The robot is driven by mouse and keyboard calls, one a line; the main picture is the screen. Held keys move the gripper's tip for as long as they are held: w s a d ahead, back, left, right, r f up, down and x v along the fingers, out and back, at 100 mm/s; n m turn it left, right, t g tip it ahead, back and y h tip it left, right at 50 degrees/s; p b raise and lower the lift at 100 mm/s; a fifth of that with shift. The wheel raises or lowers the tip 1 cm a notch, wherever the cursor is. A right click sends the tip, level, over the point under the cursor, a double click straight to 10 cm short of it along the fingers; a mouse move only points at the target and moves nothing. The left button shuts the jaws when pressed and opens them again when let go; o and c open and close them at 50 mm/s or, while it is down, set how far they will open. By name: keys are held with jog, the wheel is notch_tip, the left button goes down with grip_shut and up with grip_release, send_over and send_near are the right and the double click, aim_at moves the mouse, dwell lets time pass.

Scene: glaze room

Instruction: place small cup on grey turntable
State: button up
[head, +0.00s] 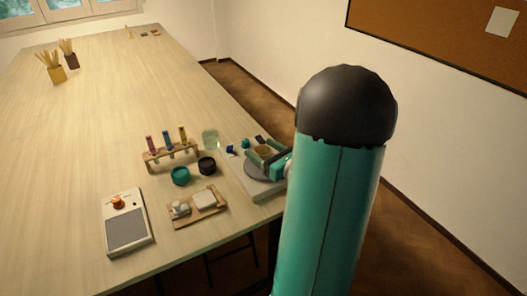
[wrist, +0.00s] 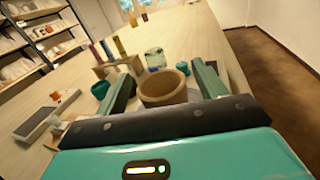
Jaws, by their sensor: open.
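The small cup (wrist: 163,88) is tan-brown and open at the top. In the wrist view it stands upright between the two fingers of my gripper (wrist: 160,88), with a gap to each finger. In the head view the cup (head: 263,152) is on or just above the grey turntable (head: 256,170), a round disc on a pale base at the table's right edge. My gripper (head: 270,158) is open around the cup there, partly hidden by my arm. The cup's underside is hidden, so its contact with the disc cannot be seen.
Left of the turntable are a glass jar (head: 210,139), a black pot (head: 207,165), a teal pot (head: 180,175) and a test-tube rack (head: 170,155). A wooden tray (head: 197,219) and a scale-like device (head: 126,222) sit nearer. The table's far middle is clear.

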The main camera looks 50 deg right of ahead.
jog(key=s, duration=1.2)
jog(key=w+a+r+n+g+y, duration=0.1)
jog(key=w+a+n+g+y, duration=0.3)
jog(key=a+n, duration=0.7)
jog(key=w+a+r+n+g+y, duration=0.1)
jog(key=a+n+g+y, duration=0.55)
jog(key=a, duration=0.85)
jog(key=s+a+r+n+g+h, duration=0.1)
jog(key=s+a+r+n+h, duration=0.1)
jog(key=n, duration=0.8)
jog(key=s+a+r+n+g+h, duration=0.1)
jog(key=s+a+r+n+h, duration=0.1)
jog(key=a+r+n+h, duration=0.2)
jog(key=a+n+h, duration=0.1)
jog(key=n+h, duration=0.2)
jog(key=n, duration=0.2)
jog(key=shift+a+r+n, duration=0.25)
jog(key=shift+r+n, duration=0.1)
jog(key=shift+r, duration=0.05)
jog(key=shift+d+h, duration=0.15)
jog(key=shift+h, duration=0.1)
